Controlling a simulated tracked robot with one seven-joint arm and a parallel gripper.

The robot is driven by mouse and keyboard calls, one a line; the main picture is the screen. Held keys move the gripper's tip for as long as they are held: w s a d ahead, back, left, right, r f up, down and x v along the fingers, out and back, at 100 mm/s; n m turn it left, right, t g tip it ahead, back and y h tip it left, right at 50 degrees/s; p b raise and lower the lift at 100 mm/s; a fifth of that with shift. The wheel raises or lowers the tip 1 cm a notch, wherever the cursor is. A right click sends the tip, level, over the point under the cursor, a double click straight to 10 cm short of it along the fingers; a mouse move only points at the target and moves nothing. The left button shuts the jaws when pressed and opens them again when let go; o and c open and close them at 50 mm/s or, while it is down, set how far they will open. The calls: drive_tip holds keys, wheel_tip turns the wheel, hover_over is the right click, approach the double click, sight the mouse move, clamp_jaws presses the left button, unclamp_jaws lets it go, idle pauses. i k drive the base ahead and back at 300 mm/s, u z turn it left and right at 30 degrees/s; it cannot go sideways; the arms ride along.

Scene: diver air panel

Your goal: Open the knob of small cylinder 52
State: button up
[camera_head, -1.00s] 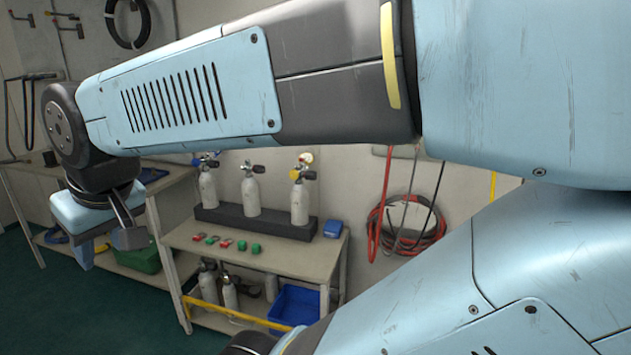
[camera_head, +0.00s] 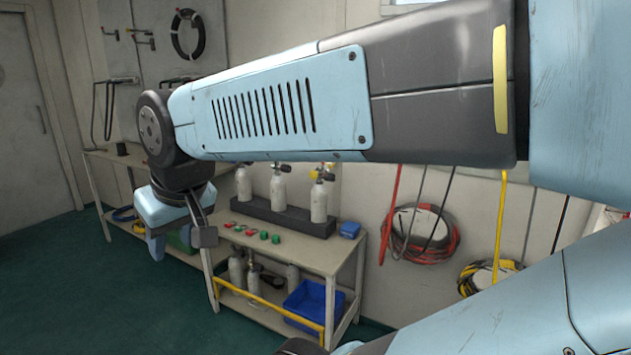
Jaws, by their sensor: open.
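Three small white cylinders with dark valve knobs stand in a dark rack (camera_head: 262,213) on the bench: a left one (camera_head: 243,184), a middle one (camera_head: 278,192) and a right one (camera_head: 319,203). The number 52 cannot be read on any of them. The arm hides part of the left cylinder's top; the right one has a yellow part at its valve. My gripper (camera_head: 180,243) is open and empty, pointing down.
Red and green items (camera_head: 263,236) lie along the bench (camera_head: 310,255) front. A blue box (camera_head: 349,229) stands right of the rack. Below are more cylinders (camera_head: 236,267), a blue bin (camera_head: 305,300) and a yellow rail (camera_head: 268,305). Hoses (camera_head: 420,240) hang at right. The green floor at left is clear.

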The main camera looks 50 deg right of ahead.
sight(329, 176)
drive_tip(key=u, duration=1.1)
drive_tip(key=i, duration=0.1)
drive_tip(key=z, duration=3.05)
drive_tip(key=i, duration=1.05)
drive_tip(key=u, duration=1.5)
drive_tip(key=k, duration=0.95)
